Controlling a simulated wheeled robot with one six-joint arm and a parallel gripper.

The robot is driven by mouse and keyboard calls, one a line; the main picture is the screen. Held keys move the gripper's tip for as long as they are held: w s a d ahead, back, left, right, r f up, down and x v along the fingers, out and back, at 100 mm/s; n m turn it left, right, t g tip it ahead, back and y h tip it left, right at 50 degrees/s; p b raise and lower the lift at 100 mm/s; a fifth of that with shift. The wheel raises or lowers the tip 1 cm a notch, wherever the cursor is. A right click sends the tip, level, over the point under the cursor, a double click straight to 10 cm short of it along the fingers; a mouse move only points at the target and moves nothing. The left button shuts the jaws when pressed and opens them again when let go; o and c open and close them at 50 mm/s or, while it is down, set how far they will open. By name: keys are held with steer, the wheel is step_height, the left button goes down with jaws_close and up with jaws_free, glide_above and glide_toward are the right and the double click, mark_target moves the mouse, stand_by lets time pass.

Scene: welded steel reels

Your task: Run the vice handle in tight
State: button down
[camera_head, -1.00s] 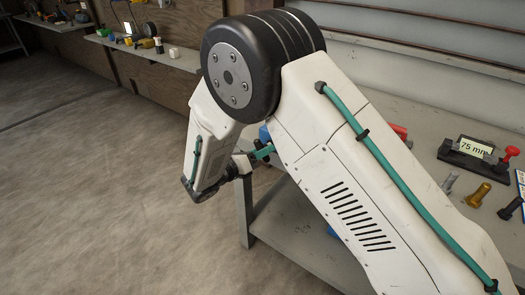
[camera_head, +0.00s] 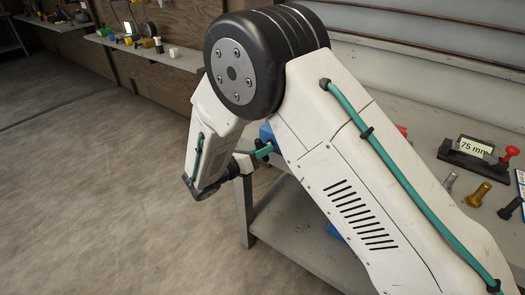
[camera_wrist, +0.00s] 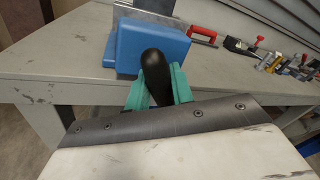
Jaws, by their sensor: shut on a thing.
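The blue vice (camera_wrist: 152,48) stands at the near edge of the bench in the wrist view. A small blue part of the vice (camera_head: 267,133) shows in the head view beside my arm, which hides the rest. The black rounded vice handle (camera_wrist: 154,66) sticks out from the vice towards the wrist camera. My gripper (camera_wrist: 159,80) has its green fingers on either side of the handle and is shut on it. In the head view, my gripper (camera_head: 263,151) is small and partly hidden, so its grip cannot be made out there.
The grey bench (camera_wrist: 70,75) is bare left of the vice. A red-handled tool (camera_wrist: 203,34) lies behind it to the right. The floor on the left is open.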

steer(key=m+y, duration=0.1)
steer(key=m, duration=0.4)
steer(key=shift+d, duration=0.1)
steer(key=m+y, duration=0.2)
steer(key=m, duration=0.3)
steer(key=shift+s+m, duration=0.1)
steer(key=shift+m, duration=0.2)
steer(key=m, duration=0.2)
steer(key=m+t+y, duration=0.1)
steer(key=m, duration=0.1)
steer(key=shift+f+y, duration=0.15)
steer(key=shift+y, duration=0.15)
steer(key=m+t, duration=0.1)
steer(key=m, duration=0.1)
steer(key=m+y, duration=0.1)
steer(key=m, duration=0.1)
steer(key=shift+m+t, duration=0.4)
steer(key=shift+s, duration=0.1)
steer(key=shift+f, duration=0.1)
steer(key=c, duration=1.3)
jaws_free()
steer(key=shift+c, duration=0.2)
steer(key=shift+o, duration=0.4)
